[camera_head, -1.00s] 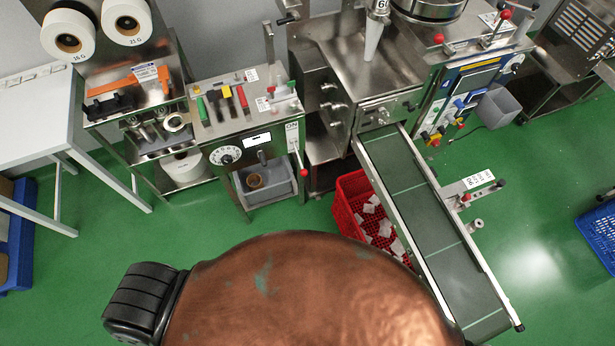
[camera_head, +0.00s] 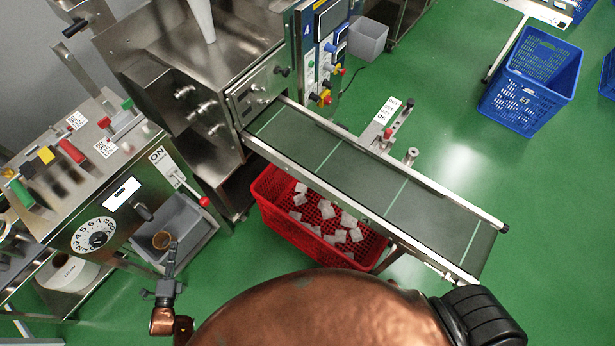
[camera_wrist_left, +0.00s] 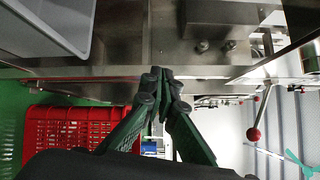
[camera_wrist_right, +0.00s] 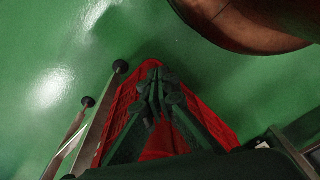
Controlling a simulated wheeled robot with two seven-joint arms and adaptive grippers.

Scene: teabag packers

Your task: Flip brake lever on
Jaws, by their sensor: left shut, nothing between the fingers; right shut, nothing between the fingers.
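A lever with a red ball knob (camera_head: 204,201) sits beside an "ON" plate (camera_head: 163,162) on the front of the steel cabinet. A red-knobbed lever also shows in the left wrist view (camera_wrist_left: 254,134). Another small lever with a red knob (camera_head: 388,133) stands by a labelled plate beside the conveyor. I cannot tell which one is called the brake lever. My left gripper (camera_head: 172,248) is shut and empty, below and left of the cabinet lever, apart from it. Its closed fingers show in the left wrist view (camera_wrist_left: 161,75). My right gripper (camera_wrist_right: 157,75) is shut and empty, outside the head view.
A conveyor (camera_head: 335,165) crosses the middle, with a red crate (camera_head: 272,212) of white teabags beneath it. A grey bin (camera_head: 205,232) sits under the cabinet, close to my left gripper. A blue crate (camera_head: 530,85) stands at upper right. Green floor is free at right.

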